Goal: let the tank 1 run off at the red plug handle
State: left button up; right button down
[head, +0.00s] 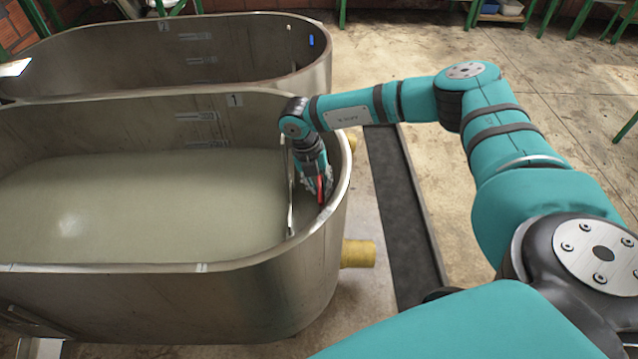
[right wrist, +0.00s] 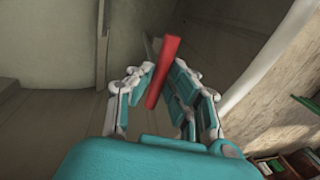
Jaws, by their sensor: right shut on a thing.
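Tank 1 (head: 150,285) is the nearer oval steel tank, with the number 1 on its inner wall. Cloudy greenish liquid (head: 150,205) stands in it. The red plug handle (head: 320,189) is inside its right end, beside an upright metal strip. My right gripper (head: 318,192) reaches down over the right rim and is shut on the red handle. In the right wrist view the red handle (right wrist: 163,70) stands tilted between the two fingers (right wrist: 155,95). The plug's lower end is hidden. My left gripper is not in view.
A second steel tank (head: 322,75), marked 2, stands behind, with a blue handle (head: 311,40) at its right end. A yellow outlet pipe (head: 358,253) sticks out of tank 1's right end, above a dark floor channel (head: 400,215). Concrete floor lies open to the right.

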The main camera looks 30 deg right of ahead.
jog(key=shift+r, duration=0.15)
notch_tip(320, 180, up, 8)
jog(key=p, duration=0.5)
jog(key=shift+w+r+p, duration=0.1)
jog(key=shift+r+p, duration=0.1)
jog(key=shift+p, duration=0.2)
jog(key=c, duration=1.6)
grip_release()
jog(key=shift+o, duration=0.2)
notch_tip(320, 180, up, 12)
jog(key=w+a, duration=0.1)
jog(key=a, duration=0.1)
jog(key=shift+f, duration=0.15)
